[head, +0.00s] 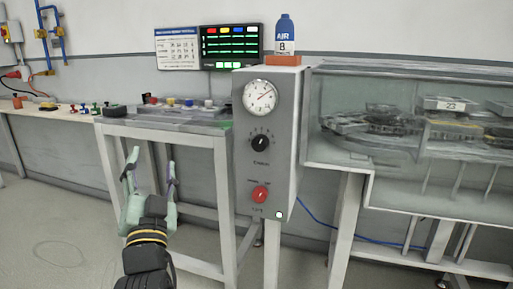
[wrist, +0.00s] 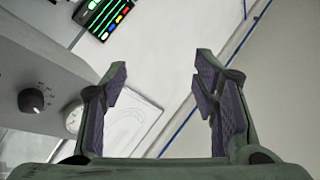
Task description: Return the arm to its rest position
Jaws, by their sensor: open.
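My gripper (head: 149,178) is open and empty in the head view, raised in front of the table at the left, with its fingers pointing up. In the wrist view my gripper (wrist: 160,85) shows two dark padded fingers well apart with nothing between them. Behind the fingers in that view are the wall, a white sheet and part of the grey control box (wrist: 30,85). My arm rises from the bottom of the head view.
The grey control box (head: 246,160) with a gauge (head: 259,97), a black knob and a red knob stands right of my gripper. A glass-sided enclosure (head: 410,130) is further right. A table (head: 165,128) with small coloured parts stands behind my gripper. A screen (head: 231,46) hangs above.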

